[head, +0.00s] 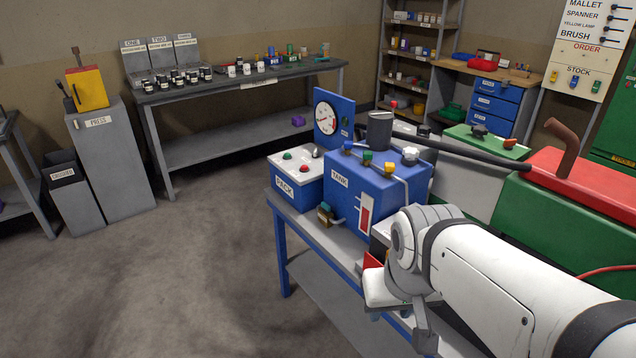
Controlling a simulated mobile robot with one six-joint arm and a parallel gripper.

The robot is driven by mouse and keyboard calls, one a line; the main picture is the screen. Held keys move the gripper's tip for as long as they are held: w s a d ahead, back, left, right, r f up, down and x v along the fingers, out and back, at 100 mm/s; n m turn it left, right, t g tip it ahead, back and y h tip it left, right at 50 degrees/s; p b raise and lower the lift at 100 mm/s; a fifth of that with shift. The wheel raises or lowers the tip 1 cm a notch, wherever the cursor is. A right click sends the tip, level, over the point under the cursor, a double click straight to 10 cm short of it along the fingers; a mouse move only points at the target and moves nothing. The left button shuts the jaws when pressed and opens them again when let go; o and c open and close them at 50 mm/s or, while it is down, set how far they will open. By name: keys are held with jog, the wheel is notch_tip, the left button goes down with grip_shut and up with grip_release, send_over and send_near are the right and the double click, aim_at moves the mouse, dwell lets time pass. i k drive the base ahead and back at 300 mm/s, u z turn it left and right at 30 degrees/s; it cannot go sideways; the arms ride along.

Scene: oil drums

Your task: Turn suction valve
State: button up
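A blue box labelled TANK (378,190) stands on a blue-legged bench. I cannot tell which of these is the suction valve; no such label is readable. My white arm reaches in from the lower right, its wrist in front of the tank's right side. My gripper's fingers are not clearly visible there, and nothing is seen held.
A blue and white PACK box (296,178) with red and green buttons stands left of the tank; a gauge panel (334,118) is behind. A grey cylinder (379,130) with a long dark bar stands at the back. A red-topped green machine (560,215) is right. Floor at left is open.

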aim_at(326, 209)
jog(key=z, duration=3.35)
jog(key=k, duration=1.75)
jog(key=u, duration=1.95)
jog(key=i, duration=1)
jog(key=u, duration=0.1)
